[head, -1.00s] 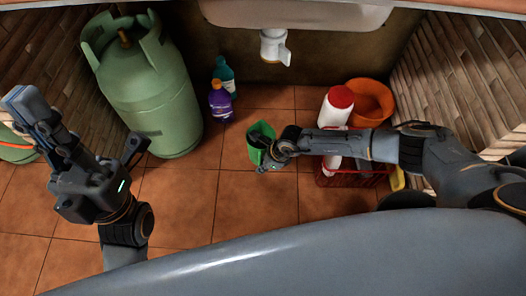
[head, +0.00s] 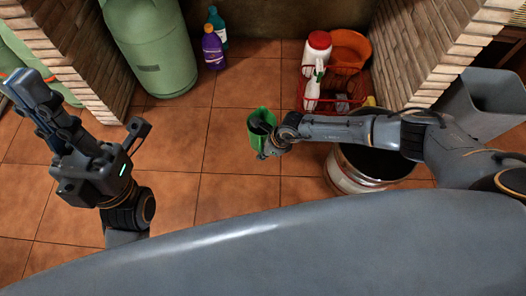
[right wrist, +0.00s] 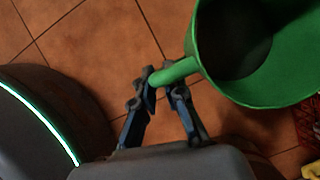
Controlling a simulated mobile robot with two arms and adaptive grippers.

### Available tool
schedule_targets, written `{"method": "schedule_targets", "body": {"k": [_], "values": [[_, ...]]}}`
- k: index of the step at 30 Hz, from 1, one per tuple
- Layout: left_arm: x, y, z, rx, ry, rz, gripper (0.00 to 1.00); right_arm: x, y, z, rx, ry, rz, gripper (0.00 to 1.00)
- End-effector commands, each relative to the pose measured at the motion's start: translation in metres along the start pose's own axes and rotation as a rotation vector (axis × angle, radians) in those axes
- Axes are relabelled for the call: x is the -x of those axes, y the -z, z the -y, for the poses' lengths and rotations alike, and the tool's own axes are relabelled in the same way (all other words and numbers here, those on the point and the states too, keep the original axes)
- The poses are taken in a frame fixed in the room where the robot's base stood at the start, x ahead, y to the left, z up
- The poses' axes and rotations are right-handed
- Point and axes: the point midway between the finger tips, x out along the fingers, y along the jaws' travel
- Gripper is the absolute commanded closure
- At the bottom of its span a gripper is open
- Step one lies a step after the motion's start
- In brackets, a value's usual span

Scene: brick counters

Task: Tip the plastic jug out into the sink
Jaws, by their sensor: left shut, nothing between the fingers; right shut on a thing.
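The plastic jug (head: 252,137) is green and open-topped. It hangs above the tiled floor near the middle of the head view and also fills the upper right of the right wrist view (right wrist: 289,82). My right gripper (head: 267,138) is shut on the jug's handle; its fingertips (right wrist: 164,85) close around the handle in the right wrist view. The inside looks dark, and I cannot tell what it holds. My left gripper (head: 28,92) is shut and empty, raised at the left. The sink is not in view now.
A green gas cylinder (head: 150,45) and two bottles (head: 212,46) stand at the back. A round metal bin (head: 345,178) and grey bin (head: 480,105) stand right.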

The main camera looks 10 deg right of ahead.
Motion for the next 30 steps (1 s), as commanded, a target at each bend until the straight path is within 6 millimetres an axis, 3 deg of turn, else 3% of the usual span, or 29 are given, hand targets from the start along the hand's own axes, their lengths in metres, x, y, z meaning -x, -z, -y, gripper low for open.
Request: {"method": "schedule_targets", "body": {"k": [10, 19, 23, 30], "values": [[0.000, 0.000, 0.000, 0.000, 0.000, 0.000, 1.00, 0.032, -0.011, 0.008, 0.122, -0.046, 0.007, 1.00], [0.000, 0.000, 0.000, 0.000, 0.000, 0.000, 1.00, 0.086, -0.027, 0.019, 0.331, -0.129, 0.011, 1.00], [0.000, 0.000, 0.000, 0.000, 0.000, 0.000, 1.00, 0.128, -0.040, 0.029, 0.488, -0.191, 0.014, 1.00], [0.000, 0.000, 0.000, 0.000, 0.000, 0.000, 1.00, 0.234, -0.072, 0.048, 0.908, -0.363, 0.022, 1.00]]}}
